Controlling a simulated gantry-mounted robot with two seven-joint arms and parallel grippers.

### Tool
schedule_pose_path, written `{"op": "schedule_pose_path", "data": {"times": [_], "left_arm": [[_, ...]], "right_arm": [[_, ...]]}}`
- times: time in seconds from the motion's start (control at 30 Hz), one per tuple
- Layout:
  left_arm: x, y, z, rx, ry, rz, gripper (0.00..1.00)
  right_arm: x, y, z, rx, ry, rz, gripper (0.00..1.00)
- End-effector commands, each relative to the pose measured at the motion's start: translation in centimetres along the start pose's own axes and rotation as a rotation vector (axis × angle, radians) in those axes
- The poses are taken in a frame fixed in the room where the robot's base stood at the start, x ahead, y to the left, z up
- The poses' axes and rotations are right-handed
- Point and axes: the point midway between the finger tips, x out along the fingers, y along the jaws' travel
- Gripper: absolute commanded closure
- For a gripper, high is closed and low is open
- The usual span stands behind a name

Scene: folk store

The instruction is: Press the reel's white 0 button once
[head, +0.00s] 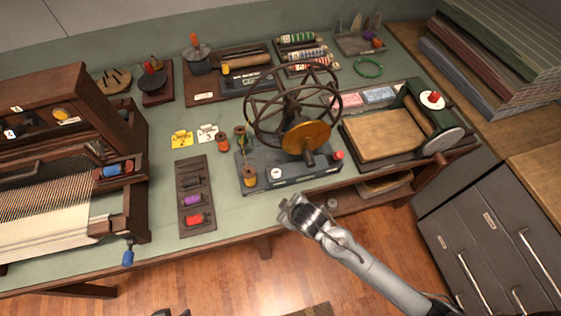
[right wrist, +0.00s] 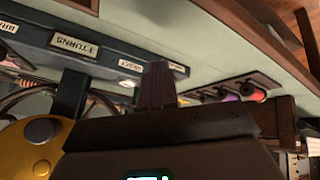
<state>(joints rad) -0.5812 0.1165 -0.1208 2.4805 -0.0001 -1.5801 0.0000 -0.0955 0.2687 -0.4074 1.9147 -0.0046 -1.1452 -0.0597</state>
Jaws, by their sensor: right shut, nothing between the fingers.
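The reel is a dark grey base (head: 252,182) carrying a spoked wheel (head: 262,118) and an orange-gold disc (head: 305,137). A round white button or dial (head: 276,174) shows on its front part; its mark is too small to read. A red knob (head: 338,155) is at the base's right end. My right gripper (head: 288,207) is shut and empty, in front of the reel near the table's front edge, apart from the white button. In the right wrist view the gripper's shut fingers (right wrist: 158,85) point towards the base, whose label (right wrist: 74,45) reads TURNS upside down.
A loom (head: 60,195) stands at the left. A tray of coloured spools (head: 183,171) lies left of the reel, with yellow and white number cards (head: 181,139) behind. A press with a wooden board (head: 385,135) is at the right. Wooden floor lies in front of the table.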

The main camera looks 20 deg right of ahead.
Motion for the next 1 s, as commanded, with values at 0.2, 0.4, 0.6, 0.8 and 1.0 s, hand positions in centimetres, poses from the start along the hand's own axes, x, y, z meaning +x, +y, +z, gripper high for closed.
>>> {"op": "schedule_pose_path", "data": {"times": [0.2,0.4,0.6,0.8,1.0], "left_arm": [[-6.7,-0.3,-2.1,0.002,0.001,-0.003,0.57],[-9.9,-0.5,-3.2,0.004,0.001,-0.004,0.57],[-11.4,-0.5,-3.7,0.005,0.0,-0.005,0.57],[-11.7,-0.6,-3.8,0.005,0.0,-0.005,0.57],[-11.6,-0.5,-3.7,0.005,-0.001,-0.005,0.57]], "right_arm": [[-1.0,4.4,-7.1,-0.143,0.07,0.061,1.0],[-1.1,7.8,-10.8,-0.236,0.111,0.109,1.0],[-1.1,10.0,-12.6,-0.288,0.131,0.139,1.0],[-1.0,10.7,-13.1,-0.303,0.137,0.149,1.0],[-1.0,10.7,-13.1,-0.303,0.137,0.149,1.0]]}}
